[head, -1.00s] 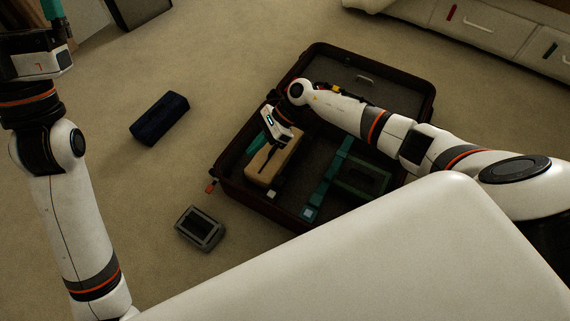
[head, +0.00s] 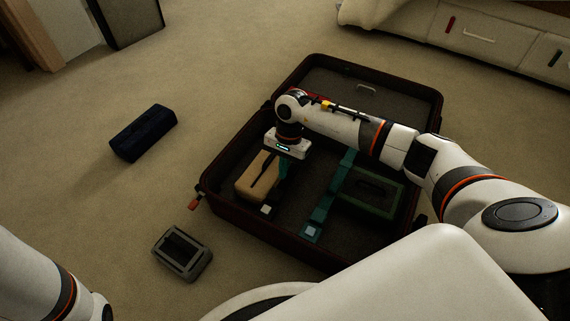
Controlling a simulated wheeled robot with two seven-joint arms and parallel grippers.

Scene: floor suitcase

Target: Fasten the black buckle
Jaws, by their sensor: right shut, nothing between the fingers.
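An open dark red suitcase (head: 213,207) lies on the floor. A tan box (head: 252,181) lies in its left part with a dark strap (head: 262,173) across it. A small pale square piece (head: 265,210) is at the box's near end. A teal strap (head: 329,196) runs through the middle and ends in a light blue square piece (head: 311,231). I cannot make out which dark part is the black buckle. My right gripper (head: 284,170) points down at the box's right side, shut and empty; its contact is unclear. My left gripper is outside the view.
A dark green case (head: 368,200) lies in the suitcase's right part. A dark blue box (head: 143,133) and a grey framed item (head: 182,254) lie on the carpet to the left. White drawers (head: 480,38) stand at the back right. The left carpet is mostly clear.

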